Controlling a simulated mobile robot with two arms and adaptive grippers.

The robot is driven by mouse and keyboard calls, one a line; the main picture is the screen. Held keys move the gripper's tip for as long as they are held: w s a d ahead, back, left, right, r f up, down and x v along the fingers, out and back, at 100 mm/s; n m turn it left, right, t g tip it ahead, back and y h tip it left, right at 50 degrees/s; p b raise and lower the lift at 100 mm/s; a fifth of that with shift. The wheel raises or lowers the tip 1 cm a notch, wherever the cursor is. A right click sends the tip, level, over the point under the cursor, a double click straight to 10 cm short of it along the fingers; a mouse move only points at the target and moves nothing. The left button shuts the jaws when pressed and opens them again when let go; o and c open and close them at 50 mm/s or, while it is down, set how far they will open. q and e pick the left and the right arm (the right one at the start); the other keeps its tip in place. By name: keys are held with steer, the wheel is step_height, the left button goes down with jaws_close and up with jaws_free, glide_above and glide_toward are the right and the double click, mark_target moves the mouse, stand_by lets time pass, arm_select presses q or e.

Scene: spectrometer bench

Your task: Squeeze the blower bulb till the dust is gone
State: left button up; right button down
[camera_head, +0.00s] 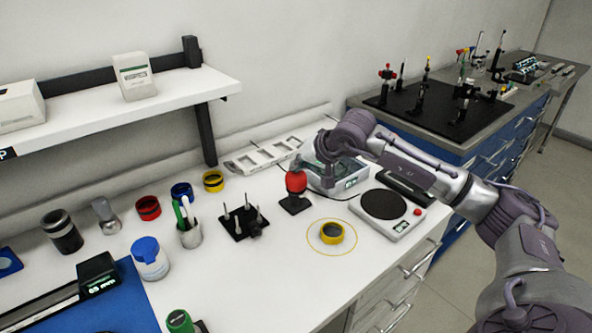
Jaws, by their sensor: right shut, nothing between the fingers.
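The blower bulb (296,183) is red and stands upright on a small black base on the white bench. My right arm reaches in from the right, and my right gripper (300,165) is at the top of the bulb. It is shut with nothing held; whether it touches the bulb I cannot tell. A yellow-rimmed dark round piece (332,233) lies in front of the bulb, inside a thin yellow circle on the bench. Dust on it is too small to make out. My left gripper is not in view.
A scale (387,208) stands to the right, and a clear box with a display (342,181) stands behind the gripper. A black pin rack (243,222) and a pen cup (189,235) stand to the left. The bench front around the yellow circle is clear.

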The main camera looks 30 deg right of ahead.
mark_target(298, 174)
steer(key=shift+r, duration=0.7)
steer(key=shift+r+p, duration=0.1)
steer(key=shift+p, duration=0.2)
steer(key=shift+r+p, duration=1.55)
steer(key=shift+r, duration=0.9)
steer(key=shift+f, duration=0.1)
